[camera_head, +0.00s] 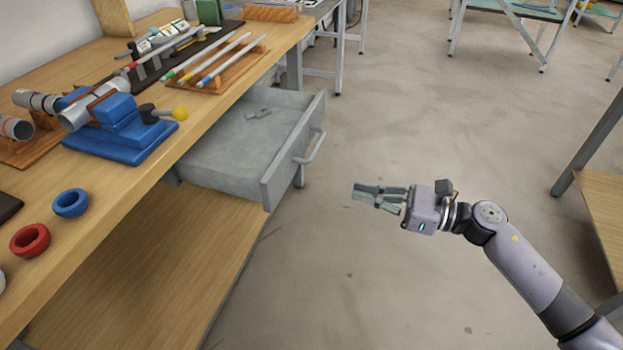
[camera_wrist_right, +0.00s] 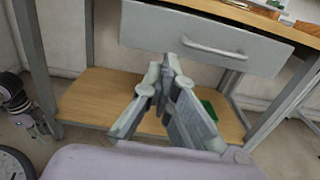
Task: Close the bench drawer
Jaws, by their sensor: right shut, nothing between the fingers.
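The grey bench drawer (camera_head: 237,157) is pulled out from under the wooden bench top in the head view. Its bar handle (camera_head: 310,146) is on the front panel, and a small grey object (camera_head: 258,113) lies inside. My right gripper (camera_head: 357,193) is shut and empty, in the air to the right of the drawer front and apart from it. In the right wrist view the drawer front (camera_wrist_right: 160,32) and its handle (camera_wrist_right: 212,48) are beyond the shut fingers (camera_wrist_right: 171,60). My left gripper is not in view.
The bench top (camera_head: 120,205) carries a blue clamp fixture (camera_head: 120,130), a red ring (camera_head: 30,240), a blue ring (camera_head: 71,203) and several rods on a rack (camera_head: 215,68). A lower wooden shelf (camera_head: 150,270) is below. The floor (camera_head: 400,120) around my right gripper is clear.

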